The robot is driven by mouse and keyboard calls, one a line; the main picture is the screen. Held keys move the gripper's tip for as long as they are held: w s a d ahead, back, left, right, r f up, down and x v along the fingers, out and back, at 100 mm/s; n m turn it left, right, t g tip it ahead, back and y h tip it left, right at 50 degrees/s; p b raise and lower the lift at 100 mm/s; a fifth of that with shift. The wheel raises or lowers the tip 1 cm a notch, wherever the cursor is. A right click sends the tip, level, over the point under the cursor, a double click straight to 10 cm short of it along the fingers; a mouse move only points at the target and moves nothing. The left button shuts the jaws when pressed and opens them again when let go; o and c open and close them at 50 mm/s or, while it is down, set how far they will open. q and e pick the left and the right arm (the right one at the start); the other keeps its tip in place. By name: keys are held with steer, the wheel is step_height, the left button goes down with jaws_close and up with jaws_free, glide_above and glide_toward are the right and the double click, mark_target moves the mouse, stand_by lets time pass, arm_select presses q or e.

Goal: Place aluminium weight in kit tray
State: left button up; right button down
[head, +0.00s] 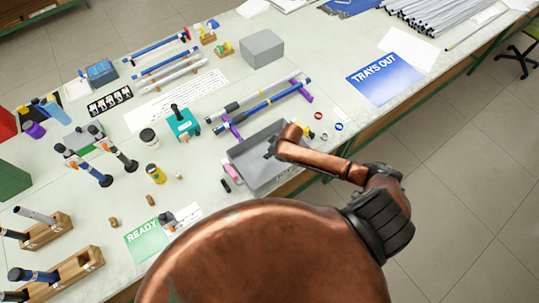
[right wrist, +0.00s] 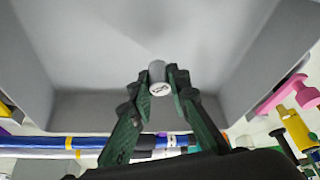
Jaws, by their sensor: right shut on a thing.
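The aluminium weight (right wrist: 157,78) is a small grey cylinder with dark marking on its end face. In the right wrist view it sits between the fingertips of my right gripper (right wrist: 160,88), which is shut on it. Behind it are the grey floor and walls of the kit tray (right wrist: 80,45). In the head view the grey kit tray (head: 250,177) lies near the table's front edge, and my right gripper (head: 271,150) is over it. I cannot tell the weight's exact height above the tray floor. The weight is not discernible in the head view. My left gripper is not in view.
Blue and grey rods (head: 262,106) rest on purple supports just behind the tray. A teal device (head: 183,124) and a pink item (head: 231,172) are left of it. A blue TRAYS OUT sign (head: 385,78) lies on the right. A green READY card (head: 148,240) lies at front left.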

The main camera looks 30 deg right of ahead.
steer(key=shift+w+d+f, duration=0.3)
steer(key=shift+w+f, duration=0.1)
steer(key=shift+f, duration=0.15)
steer(key=shift+w+d+f, duration=0.1)
steer(key=shift+f, duration=0.8)
steer(key=shift+w+d+f, duration=0.1)
steer(key=shift+f, duration=0.75)
steer(key=shift+f, duration=0.15)
steer(key=c, duration=1.8)
jaws_free()
steer(key=shift+v, duration=6.15)
steer(key=shift+a, duration=0.15)
